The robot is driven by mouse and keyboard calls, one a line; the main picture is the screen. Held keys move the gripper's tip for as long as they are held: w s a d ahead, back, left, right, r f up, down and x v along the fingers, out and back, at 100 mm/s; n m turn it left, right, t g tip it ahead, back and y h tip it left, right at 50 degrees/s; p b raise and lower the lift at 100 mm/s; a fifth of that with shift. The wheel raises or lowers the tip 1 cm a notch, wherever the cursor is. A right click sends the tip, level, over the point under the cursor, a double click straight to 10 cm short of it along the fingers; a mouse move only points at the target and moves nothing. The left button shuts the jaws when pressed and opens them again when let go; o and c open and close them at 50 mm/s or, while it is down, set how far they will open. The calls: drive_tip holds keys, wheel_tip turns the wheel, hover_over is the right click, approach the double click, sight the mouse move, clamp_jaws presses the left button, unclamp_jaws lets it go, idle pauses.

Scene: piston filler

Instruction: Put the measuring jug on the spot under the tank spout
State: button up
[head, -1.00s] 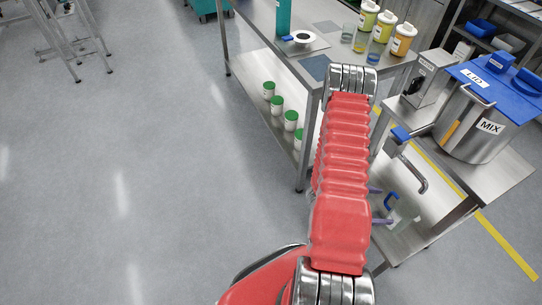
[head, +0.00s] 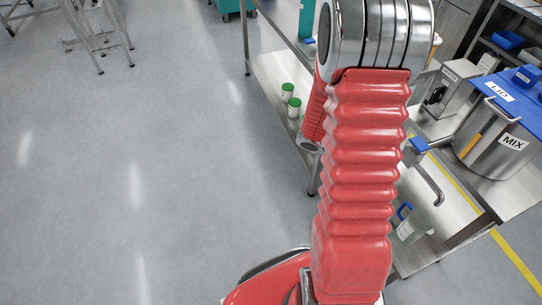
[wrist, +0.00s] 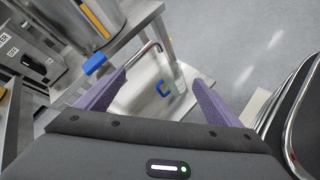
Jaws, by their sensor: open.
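The clear measuring jug (head: 411,230) with a blue handle stands on the low shelf of the steel stand, below the tank spout (head: 428,180). Its clear body is hard to make out in the wrist view, but its blue handle (wrist: 162,89) shows. The spout bends down from the MIX tank (head: 486,146), beside a blue valve lever (head: 419,144). The marked spot cannot be made out. My gripper (wrist: 160,78) is open, with purple fingers apart on either side of the view of the jug, holding nothing. My arm hides the gripper in the head view.
A blue lid (head: 510,98) covers the tank. A grey control box (head: 451,88) stands to its left.

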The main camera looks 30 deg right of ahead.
drive_tip(key=w+a+r+m+t+y, duration=0.1)
drive_tip(key=a+r+t+y, duration=0.2)
drive_tip(key=a+r, duration=0.4)
drive_tip(key=w+a+r+m+t+y, duration=0.2)
drive_tip(key=a+r+t, duration=0.3)
drive_tip(key=a, duration=1.1)
drive_tip(key=w+a+r+m+t+y, duration=0.1)
drive_tip(key=a+r+t+y, duration=0.3)
drive_tip(key=a+r, duration=0.5)
drive_tip(key=a, duration=0.3)
drive_tip(key=shift+w+r+m+y, duration=0.15)
drive_tip(key=shift+r+m+y, duration=0.15)
drive_tip(key=shift+m, duration=0.1)
